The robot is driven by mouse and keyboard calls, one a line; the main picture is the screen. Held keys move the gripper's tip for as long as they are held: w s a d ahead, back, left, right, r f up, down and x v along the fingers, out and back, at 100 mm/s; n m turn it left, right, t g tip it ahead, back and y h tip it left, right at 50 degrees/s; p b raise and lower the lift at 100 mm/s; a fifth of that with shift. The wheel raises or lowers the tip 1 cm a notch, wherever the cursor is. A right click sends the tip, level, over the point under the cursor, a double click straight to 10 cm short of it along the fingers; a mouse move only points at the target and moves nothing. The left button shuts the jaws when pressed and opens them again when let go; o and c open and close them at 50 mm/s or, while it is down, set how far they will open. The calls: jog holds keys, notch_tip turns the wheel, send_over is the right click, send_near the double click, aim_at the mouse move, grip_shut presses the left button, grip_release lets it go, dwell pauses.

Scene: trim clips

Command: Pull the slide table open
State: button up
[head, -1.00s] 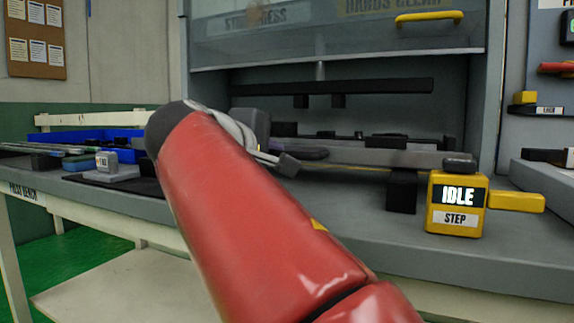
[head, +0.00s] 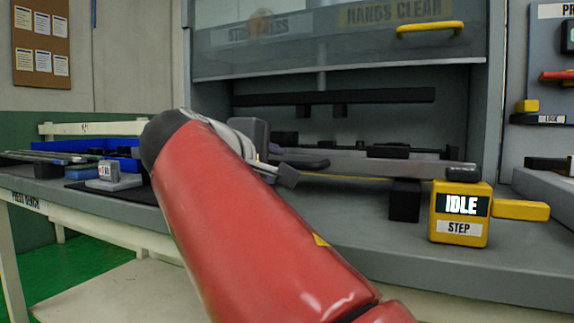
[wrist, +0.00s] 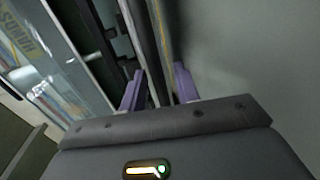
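The slide table is a long grey slab (head: 365,168) in the press opening, running across the middle of the head view. Its left end is hidden behind my red arm and gripper. My gripper (wrist: 158,78) is at the slab's left part, seen side-on in the head view with its dark jaws (head: 290,174) in front of the slab. In the wrist view its two purple fingers stand apart, and a long grey edge (wrist: 146,45) runs between them. I cannot tell whether either finger touches it.
A yellow IDLE/STEP box (head: 460,228) stands at the bench front right, with a black block (head: 404,200) beside it. The raised guard with a yellow handle (head: 429,28) hangs above. A blue tray (head: 75,147) and a grey block (head: 113,177) lie left.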

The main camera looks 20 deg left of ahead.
jog(key=v, duration=0.7)
jog(key=shift+s, duration=0.25)
